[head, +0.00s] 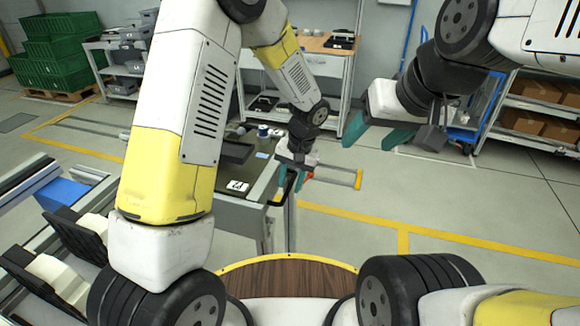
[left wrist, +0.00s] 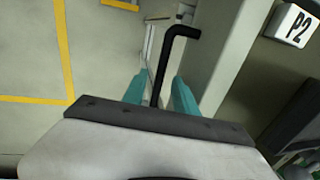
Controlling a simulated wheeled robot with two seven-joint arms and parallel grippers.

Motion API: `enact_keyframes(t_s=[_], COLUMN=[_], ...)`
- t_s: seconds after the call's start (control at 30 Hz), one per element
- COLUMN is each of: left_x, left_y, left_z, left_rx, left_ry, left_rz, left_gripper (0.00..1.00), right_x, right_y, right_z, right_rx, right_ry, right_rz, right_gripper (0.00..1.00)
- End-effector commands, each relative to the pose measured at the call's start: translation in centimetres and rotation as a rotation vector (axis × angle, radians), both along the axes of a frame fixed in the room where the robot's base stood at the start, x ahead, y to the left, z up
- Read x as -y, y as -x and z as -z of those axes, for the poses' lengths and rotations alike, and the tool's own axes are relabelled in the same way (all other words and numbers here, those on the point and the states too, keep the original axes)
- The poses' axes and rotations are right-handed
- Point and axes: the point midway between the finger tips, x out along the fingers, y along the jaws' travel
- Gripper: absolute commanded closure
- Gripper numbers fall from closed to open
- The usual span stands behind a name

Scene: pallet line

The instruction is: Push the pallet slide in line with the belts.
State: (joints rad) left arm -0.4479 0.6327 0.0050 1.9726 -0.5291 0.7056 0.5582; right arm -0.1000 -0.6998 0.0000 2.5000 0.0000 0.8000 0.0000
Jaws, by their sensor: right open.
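The pallet slide appears to be the dark-topped, grey-framed unit (head: 240,212) in the middle left of the head view, with a white label; its P2 label (left wrist: 293,25) shows in the left wrist view. A black bent handle (left wrist: 163,68) stands at its edge. My left gripper (head: 295,178) is at this handle. In the left wrist view its teal fingers (left wrist: 160,95) are on either side of the handle, with gaps visible. A belt section (head: 45,185) with a blue block is at the far left. My right gripper (head: 378,134) is open and empty, held above the floor.
A rail with a yellow end (head: 358,180) sticks out to the right beside the left gripper. A workbench (head: 313,45) stands behind, shelves with cartons (head: 540,92) at the right, green crates (head: 60,50) at the back left. Floor with yellow lines is clear at the right.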

Motion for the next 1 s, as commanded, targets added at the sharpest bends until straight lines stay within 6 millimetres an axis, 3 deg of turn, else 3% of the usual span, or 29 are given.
enact_keyframes(t_s=[0.27, 0.43, 1.0], left_x=[-0.04, -0.04, -0.02], left_y=[-0.03, -0.03, -0.05], left_z=[0.14, 0.12, 0.07], left_rx=[0.001, 0.001, 0.001], left_ry=[0.0, 0.001, 0.001], left_rz=[-0.001, -0.001, -0.001], left_gripper=[0.68, 1.0, 1.0], right_x=[0.0, 0.0, 0.0], right_y=[0.0, 0.01, 0.01], right_z=[0.0, -0.01, -0.01], right_rx=[0.0, 0.0, 0.0], right_ry=[0.0, 0.0, 0.0], right_rz=[0.0, 0.0, 0.0], right_gripper=[0.4, 0.4, 0.4])
